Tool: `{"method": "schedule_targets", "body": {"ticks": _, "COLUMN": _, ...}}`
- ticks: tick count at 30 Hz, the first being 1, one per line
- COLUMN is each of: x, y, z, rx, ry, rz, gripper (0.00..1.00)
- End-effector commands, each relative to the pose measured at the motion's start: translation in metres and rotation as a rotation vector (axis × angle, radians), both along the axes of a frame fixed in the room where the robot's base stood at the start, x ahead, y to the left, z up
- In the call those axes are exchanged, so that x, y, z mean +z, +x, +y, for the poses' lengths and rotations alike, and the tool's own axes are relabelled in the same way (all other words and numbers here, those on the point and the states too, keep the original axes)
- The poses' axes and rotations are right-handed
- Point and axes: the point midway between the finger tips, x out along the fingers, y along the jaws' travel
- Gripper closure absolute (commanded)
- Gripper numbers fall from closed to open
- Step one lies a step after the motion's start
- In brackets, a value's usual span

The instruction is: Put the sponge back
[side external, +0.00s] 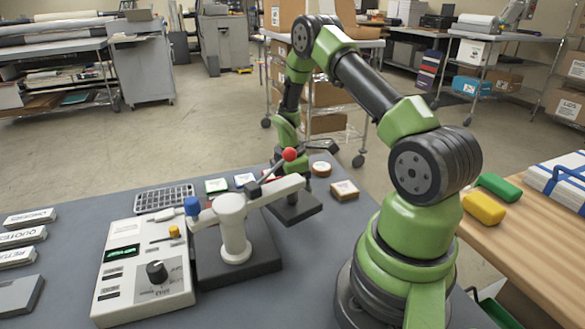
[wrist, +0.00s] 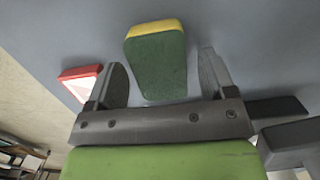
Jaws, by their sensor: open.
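In the wrist view, a sponge (wrist: 155,68) with a green broad face and a yellow edge lies on the grey surface. My gripper (wrist: 163,72) is open, with one finger on each side of the sponge. Gaps show between the sponge and both fingers, so it is not gripped. In the side external view, my gripper is low behind the white lever device and its fingers are hidden. I cannot make out this sponge there. A green block (side external: 498,187) and a yellow block (side external: 483,208) lie on the wooden bench (side external: 535,245) at right.
A red-edged white item (wrist: 80,82) lies just left of the left finger. The white lever device (side external: 234,228) with a red knob (side external: 290,154) stands in front of my gripper. A control box (side external: 145,270), a keypad (side external: 164,198) and small labelled blocks (side external: 344,189) are nearby.

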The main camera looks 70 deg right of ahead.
Motion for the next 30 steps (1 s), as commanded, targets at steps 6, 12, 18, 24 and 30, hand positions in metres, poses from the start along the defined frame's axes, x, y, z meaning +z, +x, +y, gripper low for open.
{"method": "schedule_targets", "body": {"ticks": 6, "x": 0.046, "y": 0.005, "z": 0.003, "rx": -0.001, "ry": -0.004, "rz": -0.007, "gripper": 0.23}}
{"method": "schedule_targets", "body": {"ticks": 12, "x": 0.087, "y": 0.008, "z": 0.007, "rx": 0.0, "ry": -0.003, "rz": -0.006, "gripper": 0.23}}
{"method": "schedule_targets", "body": {"ticks": 18, "x": 0.11, "y": 0.01, "z": 0.01, "rx": -0.001, "ry": -0.002, "rz": -0.004, "gripper": 0.23}}
{"method": "schedule_targets", "body": {"ticks": 24, "x": 0.149, "y": 0.016, "z": 0.034, "rx": -0.1, "ry": -0.02, "rz": -0.084, "gripper": 0.23}}
{"method": "schedule_targets", "body": {"ticks": 30, "x": 0.224, "y": 0.007, "z": 0.101, "rx": -0.379, "ry": 0.008, "rz": -0.293, "gripper": 0.23}}
